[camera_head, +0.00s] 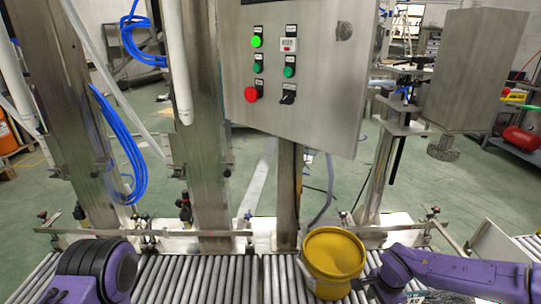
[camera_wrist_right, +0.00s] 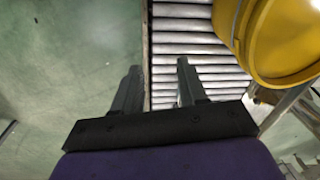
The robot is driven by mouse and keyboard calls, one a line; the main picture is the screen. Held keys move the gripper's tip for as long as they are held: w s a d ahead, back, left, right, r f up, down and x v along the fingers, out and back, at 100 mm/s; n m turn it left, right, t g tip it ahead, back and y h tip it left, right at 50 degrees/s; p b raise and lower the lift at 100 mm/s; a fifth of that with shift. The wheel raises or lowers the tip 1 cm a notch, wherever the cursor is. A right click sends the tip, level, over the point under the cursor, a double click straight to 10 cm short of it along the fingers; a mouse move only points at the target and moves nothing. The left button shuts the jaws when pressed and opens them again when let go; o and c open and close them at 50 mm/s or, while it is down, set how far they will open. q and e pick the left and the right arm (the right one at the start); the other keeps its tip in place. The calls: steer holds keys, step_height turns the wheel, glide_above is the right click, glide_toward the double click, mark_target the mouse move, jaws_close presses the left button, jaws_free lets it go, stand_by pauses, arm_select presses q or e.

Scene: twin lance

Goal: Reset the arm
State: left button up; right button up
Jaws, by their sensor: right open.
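A yellow bucket (camera_head: 334,262) stands on the roller conveyor (camera_head: 232,284) at the lower middle right of the head view. It also shows in the right wrist view (camera_wrist_right: 285,38), at the upper right. My right gripper (camera_wrist_right: 155,85) is open, with its two dark fingers apart and nothing between them. The bucket is beyond and to the right of these fingers, apart from them. In the head view my purple right arm comes in from the right, close beside the bucket. Part of my left arm shows at the lower left, but its gripper is not in view.
A steel control box (camera_head: 300,75) with buttons hangs above the conveyor on a post. Steel columns (camera_head: 205,130) and blue hoses (camera_head: 125,150) stand behind the rollers at the left. The rollers left of the bucket are clear. Green floor (camera_wrist_right: 65,60) lies beside the conveyor.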

steer(key=s+a+f+t+h+p, duration=0.1)
steer(key=s+a+f+h, duration=0.1)
steer(key=s+f, duration=0.35)
steer(key=s+a+f+t+h+p, duration=0.1)
steer(key=s+a+f+h+p, duration=0.1)
steer(key=s, duration=0.7)
steer(key=s+d+r+n+p, duration=0.1)
steer(key=s+d+n, duration=0.1)
steer(key=s+n, duration=0.2)
steer(key=s+d+r+n+p, duration=0.2)
steer(key=s+d+n, duration=0.1)
steer(key=s, duration=0.8)
steer(key=shift+n, duration=0.6)
steer(key=shift+s+f, duration=0.1)
